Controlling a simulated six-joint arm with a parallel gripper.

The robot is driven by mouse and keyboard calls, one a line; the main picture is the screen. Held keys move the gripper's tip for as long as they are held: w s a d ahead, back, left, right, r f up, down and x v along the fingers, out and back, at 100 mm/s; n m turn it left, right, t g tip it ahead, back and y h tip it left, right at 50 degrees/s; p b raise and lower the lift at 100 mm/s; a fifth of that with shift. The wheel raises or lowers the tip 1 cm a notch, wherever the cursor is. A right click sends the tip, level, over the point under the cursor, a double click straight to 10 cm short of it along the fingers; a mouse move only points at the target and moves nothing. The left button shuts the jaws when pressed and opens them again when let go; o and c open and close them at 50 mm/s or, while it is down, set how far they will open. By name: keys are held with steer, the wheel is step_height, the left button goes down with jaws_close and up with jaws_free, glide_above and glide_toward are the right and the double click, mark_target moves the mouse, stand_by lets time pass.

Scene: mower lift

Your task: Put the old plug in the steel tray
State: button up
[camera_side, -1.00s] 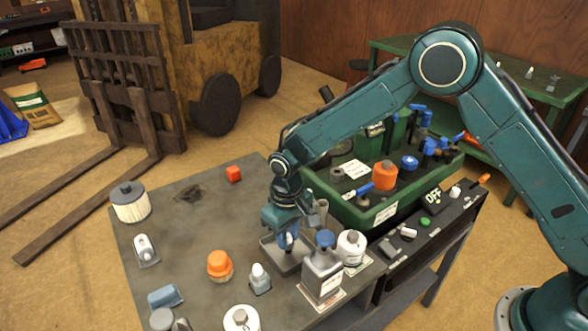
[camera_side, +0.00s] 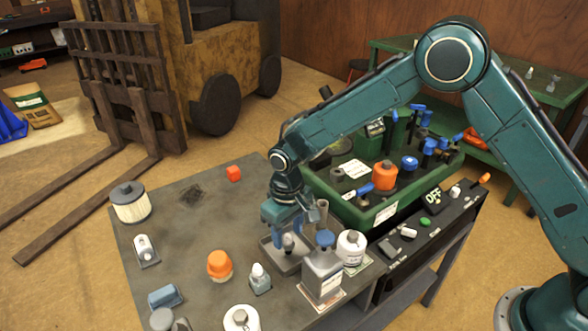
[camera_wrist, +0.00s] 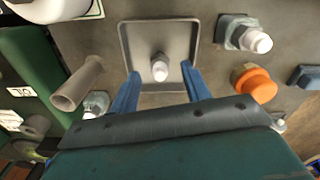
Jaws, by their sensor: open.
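The steel tray (camera_wrist: 180,34) is a shallow, square grey tray on the bench; it also shows in the side view (camera_side: 285,263). A spark plug (camera_wrist: 160,69), with a pale tip and a dark metal body, stands about upright inside the tray, pale end up; I take it as the old plug. It also shows in the side view (camera_side: 288,243). My gripper (camera_wrist: 160,80) is open, its blue fingers apart on either side of the plug, over the near part of the tray. In the side view my gripper (camera_side: 286,232) is low over the tray.
A similar plug in a grey block (camera_wrist: 244,34) stands beside the tray. A grey tube (camera_wrist: 78,82), a grey can with a blue cap (camera_side: 323,272) and a white bottle (camera_side: 351,248) crowd the tray's right in the side view. An orange-capped jar (camera_side: 219,265) stands left.

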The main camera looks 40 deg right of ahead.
mark_target(288, 235)
step_height(288, 235, up, 11)
stand_by(0.5)
stand_by(0.5)
steer(key=s+d+r+m+t, duration=0.1)
steer(key=s+d+r+t, duration=0.2)
steer(key=s+d+r, duration=1)
steer(key=s+d+t, duration=0.1)
steer(key=s+d, duration=0.1)
steer(key=s, duration=0.3)
steer(key=s+d+r+m, duration=0.1)
steer(key=s+d, duration=0.1)
steer(key=s, duration=0.3)
steer(key=s+d+r+t, duration=0.1)
steer(key=s+d, duration=0.1)
steer(key=s, duration=0.4)
steer(key=shift+d+r+t, duration=0.25)
steer(key=shift+t, duration=0.05)
